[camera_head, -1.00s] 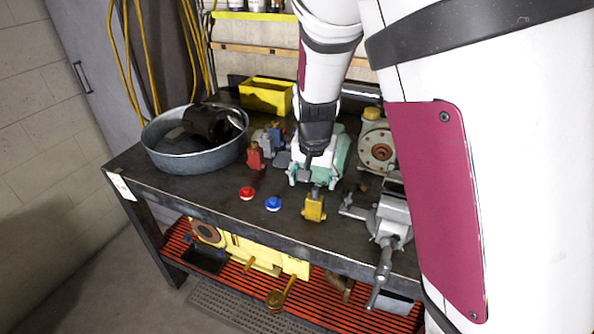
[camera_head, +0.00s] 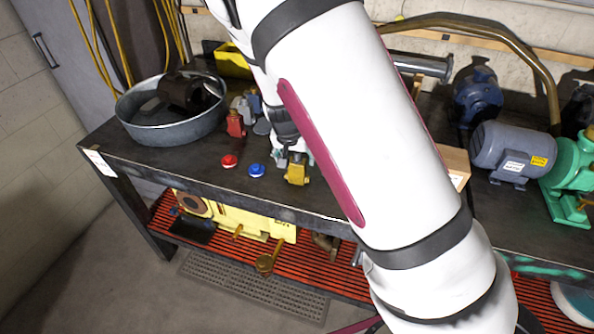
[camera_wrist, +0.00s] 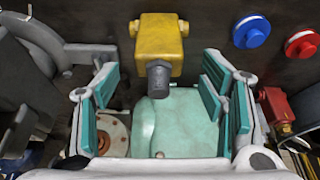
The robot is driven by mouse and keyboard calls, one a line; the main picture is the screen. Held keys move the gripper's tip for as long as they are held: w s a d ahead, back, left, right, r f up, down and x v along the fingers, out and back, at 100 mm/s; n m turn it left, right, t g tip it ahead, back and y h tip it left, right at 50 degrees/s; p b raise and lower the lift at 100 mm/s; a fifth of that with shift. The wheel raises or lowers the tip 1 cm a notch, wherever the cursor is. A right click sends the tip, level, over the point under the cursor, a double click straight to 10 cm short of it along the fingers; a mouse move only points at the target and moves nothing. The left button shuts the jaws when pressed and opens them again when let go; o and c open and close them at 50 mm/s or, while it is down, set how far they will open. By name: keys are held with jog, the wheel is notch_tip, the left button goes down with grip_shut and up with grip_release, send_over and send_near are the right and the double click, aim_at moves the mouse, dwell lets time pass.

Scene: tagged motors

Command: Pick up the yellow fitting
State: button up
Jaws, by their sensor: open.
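The yellow fitting (camera_head: 297,174) sits on the dark bench near its front edge. In the wrist view, the yellow fitting (camera_wrist: 160,42) is a blocky body with side knobs and a dark grey stem. My gripper (camera_head: 287,157) is just behind it in the head view, its fingers partly hidden by my arm. In the wrist view, my gripper (camera_wrist: 160,90) is open, with teal pads on both sides. The fitting's stem points into the gap between the pads, and its body lies beyond the fingertips. Nothing is held.
A blue button (camera_head: 257,170) and a red button (camera_head: 229,161) lie left of the fitting. A red fitting (camera_head: 235,124) and a metal tub (camera_head: 172,135) stand farther left. A pale green machine (camera_wrist: 180,130) lies below the gripper. Motors (camera_head: 513,150) stand at right.

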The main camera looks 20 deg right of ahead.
aim_at(297, 164)
jog(key=x, duration=0.5)
jog(key=shift+s, duration=0.15)
jog(key=c, duration=1.4)
